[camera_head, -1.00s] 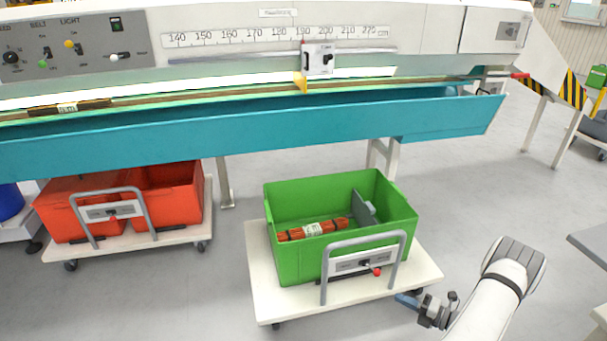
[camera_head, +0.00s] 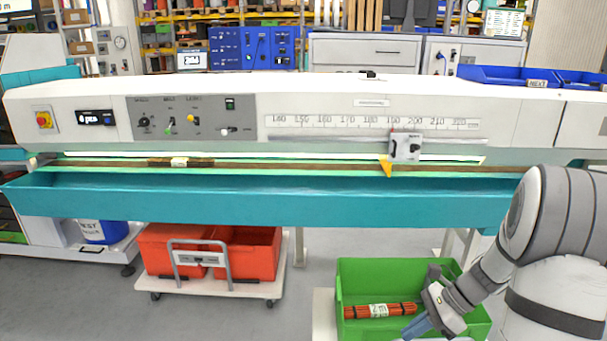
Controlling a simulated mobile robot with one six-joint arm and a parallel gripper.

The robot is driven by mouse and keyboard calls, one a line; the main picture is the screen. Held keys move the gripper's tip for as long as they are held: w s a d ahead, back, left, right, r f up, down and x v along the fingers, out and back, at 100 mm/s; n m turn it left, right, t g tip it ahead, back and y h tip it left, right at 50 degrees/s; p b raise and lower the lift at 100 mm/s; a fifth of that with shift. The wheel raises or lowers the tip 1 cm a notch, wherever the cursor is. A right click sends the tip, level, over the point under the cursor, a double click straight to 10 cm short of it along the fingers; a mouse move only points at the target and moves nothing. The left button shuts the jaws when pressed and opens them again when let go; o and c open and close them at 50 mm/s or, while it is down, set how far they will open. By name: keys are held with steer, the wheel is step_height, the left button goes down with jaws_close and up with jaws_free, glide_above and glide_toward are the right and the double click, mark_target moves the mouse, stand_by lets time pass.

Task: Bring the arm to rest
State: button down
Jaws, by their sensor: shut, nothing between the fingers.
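My arm comes in from the right edge and reaches down and left. My gripper (camera_head: 416,328) is at its lower end, in front of the green crate (camera_head: 398,265) in this view. The fingers are shut and I see nothing held in them. An orange bundle with a white label (camera_head: 378,310) lies inside the green crate, just left of my gripper. My gripper hides part of the crate. Whether it touches the crate or the bundle I cannot tell.
The teal trough (camera_head: 270,203) of the measuring machine runs across the view behind the crate. A labelled dark bundle (camera_head: 180,162) lies on its belt. Red crates (camera_head: 253,255) stand on a cart at lower left. Grey floor (camera_head: 85,305) is clear at front left.

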steer(key=s+a+r+n+t+h+p, duration=0.1)
steer(key=s+a+r+n+h+p, duration=0.1)
steer(key=r+n, duration=0.4)
steer(key=s+a+r+n+t+h+p, duration=0.1)
steer(key=s+a+r+n+h+p, duration=0.2)
steer(key=s+r+n+p, duration=0.3)
steer(key=s+a+r+n+h+p, duration=0.3)
steer(key=s+r+n, duration=0.3)
steer(key=r, duration=0.7)
steer(key=shift+a+n+t+p, duration=0.45)
steer(key=shift+n+p, duration=0.25)
steer(key=shift+p, duration=0.15)
